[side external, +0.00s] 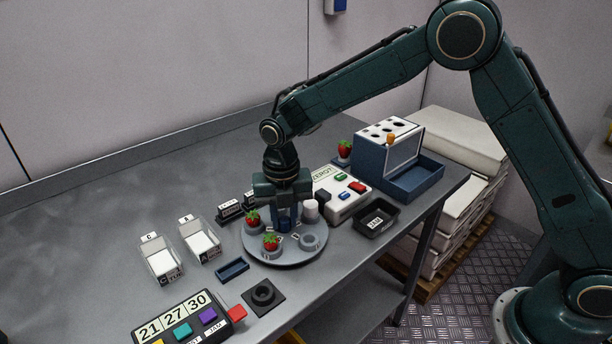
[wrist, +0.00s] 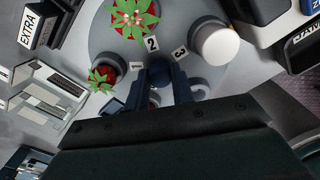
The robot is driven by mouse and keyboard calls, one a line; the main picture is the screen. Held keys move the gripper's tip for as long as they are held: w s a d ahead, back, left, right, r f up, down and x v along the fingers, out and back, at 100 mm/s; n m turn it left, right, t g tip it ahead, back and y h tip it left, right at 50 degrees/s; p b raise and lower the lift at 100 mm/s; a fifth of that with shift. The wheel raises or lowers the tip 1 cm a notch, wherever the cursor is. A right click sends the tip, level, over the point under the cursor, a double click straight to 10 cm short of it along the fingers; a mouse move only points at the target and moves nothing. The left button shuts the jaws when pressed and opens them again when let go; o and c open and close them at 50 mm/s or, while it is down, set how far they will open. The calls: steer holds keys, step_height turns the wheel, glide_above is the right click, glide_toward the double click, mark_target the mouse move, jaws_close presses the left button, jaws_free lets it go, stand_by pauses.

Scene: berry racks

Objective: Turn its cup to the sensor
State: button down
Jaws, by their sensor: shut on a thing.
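A round grey turntable (side external: 298,259) stands on the bench with cups around its rim and number tags 1, 2 and 3 in the wrist view. Strawberries sit in two cups: one at the left (side external: 252,218) and one at the front (side external: 270,242). A white cylinder (side external: 311,210) stands at the right, also in the wrist view (wrist: 216,43). An empty grey cup (side external: 313,241) is at the front right. My gripper (side external: 285,221) points down over the middle, shut on the blue knob (wrist: 162,74). A dark block (side external: 322,197), possibly the sensor, faces the turntable.
A white button box (side external: 343,204) and black tray (side external: 376,217) stand at the right, near a blue-white machine (side external: 391,155). A number panel (side external: 183,318) and black ring stand (side external: 263,294) are in front.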

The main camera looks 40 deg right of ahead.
mark_target(285, 219)
steer(key=shift+n, duration=0.8)
steer(key=c, duration=1.2)
jaws_free()
steer(key=shift+r, duration=0.1)
step_height(285, 219, up, 14)
steer(key=shift+f, duration=0.2)
steer(key=shift+r, duration=0.1)
